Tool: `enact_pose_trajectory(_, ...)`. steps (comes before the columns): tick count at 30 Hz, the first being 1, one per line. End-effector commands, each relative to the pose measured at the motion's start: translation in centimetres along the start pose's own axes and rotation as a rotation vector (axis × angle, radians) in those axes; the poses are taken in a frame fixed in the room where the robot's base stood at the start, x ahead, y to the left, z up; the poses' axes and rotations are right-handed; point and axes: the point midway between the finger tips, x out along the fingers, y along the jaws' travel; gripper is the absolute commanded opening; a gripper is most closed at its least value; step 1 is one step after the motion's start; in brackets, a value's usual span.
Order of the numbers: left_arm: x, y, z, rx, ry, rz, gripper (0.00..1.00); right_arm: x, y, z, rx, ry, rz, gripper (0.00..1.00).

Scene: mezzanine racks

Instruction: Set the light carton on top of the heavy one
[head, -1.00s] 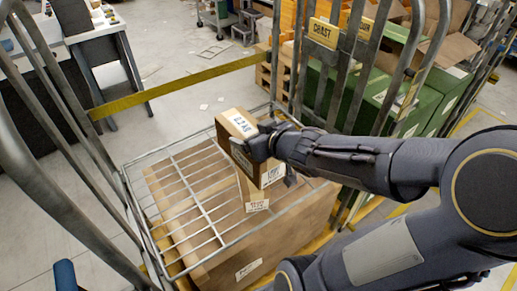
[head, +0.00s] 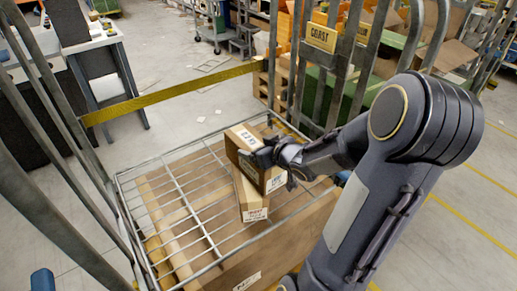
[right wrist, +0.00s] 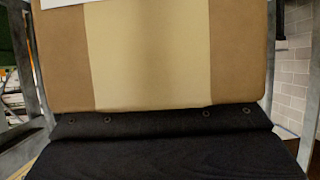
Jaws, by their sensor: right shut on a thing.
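A small brown carton with a white label (head: 246,138), taken as the light one, is in my right gripper (head: 268,156). The gripper is shut on its right side. A second carton (head: 250,200), taken as the heavy one, stands on the wire shelf (head: 185,185) directly below, largely hidden by the held one. I cannot tell whether the two cartons touch. In the right wrist view the held carton's brown face with a paler band (right wrist: 140,55) fills the upper part, close against the dark gripper. My left gripper is not in view.
The wire shelf is in a roll cage with grey tube sides (head: 60,130) and a yellow strap (head: 170,95) across the back. A large carton (head: 280,235) sits under the shelf. The shelf's left half is clear. Green crates (head: 322,95) stand behind the right side.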

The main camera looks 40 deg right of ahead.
Motion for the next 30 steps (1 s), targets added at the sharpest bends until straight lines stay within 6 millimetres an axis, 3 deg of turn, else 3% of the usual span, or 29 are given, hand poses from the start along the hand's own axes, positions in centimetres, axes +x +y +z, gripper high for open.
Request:
enact_pose_trajectory(7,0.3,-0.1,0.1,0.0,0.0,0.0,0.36,0.2,0.0,0.3,0.0,0.001,-0.001,0.38)
enact_pose_trajectory(8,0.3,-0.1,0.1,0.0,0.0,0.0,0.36,0.2,0.0,0.4,0.0,-0.001,0.0,0.81)
enact_pose_trajectory(12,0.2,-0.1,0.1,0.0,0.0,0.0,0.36,0.1,0.0,0.3,0.0,-0.001,0.0,0.99)
enact_pose_trajectory(22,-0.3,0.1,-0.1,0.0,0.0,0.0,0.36,-0.3,0.0,-0.3,-0.001,0.0,0.001,1.0)
enact_pose_trajectory(30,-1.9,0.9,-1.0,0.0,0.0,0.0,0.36,-5.5,0.1,-0.6,-0.001,0.001,0.005,1.0)
